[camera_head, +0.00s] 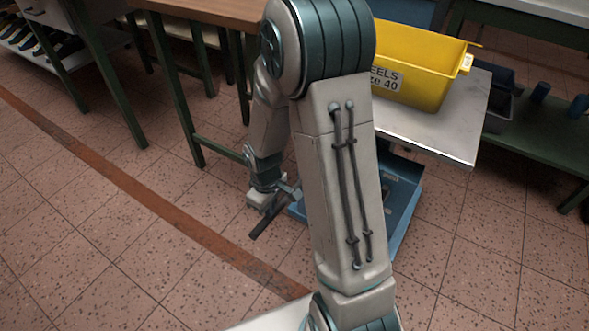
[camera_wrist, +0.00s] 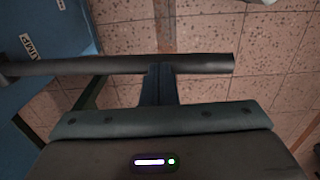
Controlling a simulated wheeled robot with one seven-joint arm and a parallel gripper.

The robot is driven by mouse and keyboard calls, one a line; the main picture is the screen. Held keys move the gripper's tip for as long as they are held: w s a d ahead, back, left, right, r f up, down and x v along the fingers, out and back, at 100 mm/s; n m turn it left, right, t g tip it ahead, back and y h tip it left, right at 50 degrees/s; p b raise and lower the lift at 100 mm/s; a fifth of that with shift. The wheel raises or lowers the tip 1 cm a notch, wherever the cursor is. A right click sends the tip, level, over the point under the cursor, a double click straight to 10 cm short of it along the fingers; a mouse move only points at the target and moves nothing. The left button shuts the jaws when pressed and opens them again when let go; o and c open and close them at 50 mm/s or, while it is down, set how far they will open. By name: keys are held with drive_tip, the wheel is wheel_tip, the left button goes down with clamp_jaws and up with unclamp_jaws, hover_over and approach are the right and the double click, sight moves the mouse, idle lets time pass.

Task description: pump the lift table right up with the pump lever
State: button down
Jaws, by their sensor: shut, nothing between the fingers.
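The lift table has a grey metal top (camera_head: 440,130) and a blue base (camera_head: 403,195) low at the floor. Its top carries a yellow bin. The pump lever (camera_head: 266,216) is a dark bar sticking out to the left of the base. In the wrist view the lever (camera_wrist: 205,64) runs across the picture from the blue base (camera_wrist: 45,40), which has a pump label. My gripper (camera_wrist: 158,70) is shut and empty, its fingertips at the lever; I cannot tell whether they touch. In the head view my arm hides part of the base and the table top.
The yellow bin (camera_head: 425,65) stands on the lift table. A wooden table with green legs (camera_head: 175,90) is behind my arm at left. A green shelf (camera_head: 535,140) stands at right. The tiled floor (camera_head: 110,215) at front left is clear.

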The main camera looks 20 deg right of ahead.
wheel_tip(320, 180, down, 3)
drive_tip(key=shift+s+a+r+b, duration=0.1)
drive_tip(key=shift+r+b, duration=0.1)
drive_tip(key=shift+b, duration=0.6)
wheel_tip(320, 180, up, 14)
drive_tip(key=w+d+p, duration=0.1)
drive_tip(key=d+p, duration=0.1)
drive_tip(key=p, duration=1)
drive_tip(key=shift+w, duration=0.3)
drive_tip(key=shift+f, duration=0.2)
wheel_tip(320, 180, down, 5)
drive_tip(key=b, duration=0.3)
drive_tip(key=shift+b, duration=0.35)
drive_tip(key=f+b, duration=0.1)
drive_tip(key=f, duration=0.1)
drive_tip(key=s+a+f+b, duration=0.1)
drive_tip(key=f+b, duration=0.3)
drive_tip(key=shift+s+a, duration=0.2)
drive_tip(key=shift+a, duration=0.1)
